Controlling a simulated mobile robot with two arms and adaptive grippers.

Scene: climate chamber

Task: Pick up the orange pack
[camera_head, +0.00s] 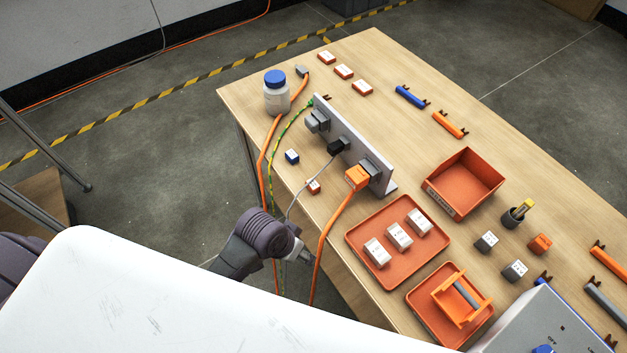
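An orange pack with a raised handle frame and a grey bar (461,299) sits in a small orange tray (424,325) near the table's front edge. A small orange block (540,243) stands farther right on the bare wood; I cannot tell for certain which of these is the orange pack. My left gripper (306,256) hangs beside the table's left front edge, well to the left of both, with cables near it. Its fingers are small and partly hidden, so its opening cannot be told. My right gripper is not in view.
A larger orange tray (359,235) holds three white blocks. An upright socket panel (352,140) with plugged cables and a blue-capped jar (277,95) stand farther left.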

